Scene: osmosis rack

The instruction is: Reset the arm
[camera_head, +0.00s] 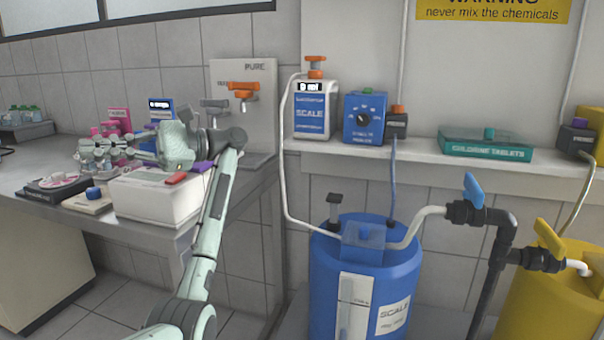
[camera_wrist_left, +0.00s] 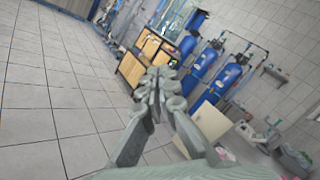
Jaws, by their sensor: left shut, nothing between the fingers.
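My left arm (camera_head: 213,225) rises from the bottom of the head view and bends left at the wrist. My left gripper (camera_head: 88,150) points left, in the picture above the bench and the white box. In the left wrist view the two fingers of the left gripper (camera_wrist_left: 156,82) are together, with nothing between them. My right gripper is not in view.
The bench (camera_head: 258,178) carries a white box (camera_head: 158,197), a black device (camera_head: 55,186) and small bottles. A blue tank (camera_head: 400,268) and a yellow tank (camera_head: 540,305) stand right. A shelf (camera_head: 425,152) holds a green case (camera_head: 487,146). The left wrist view shows open tiled floor.

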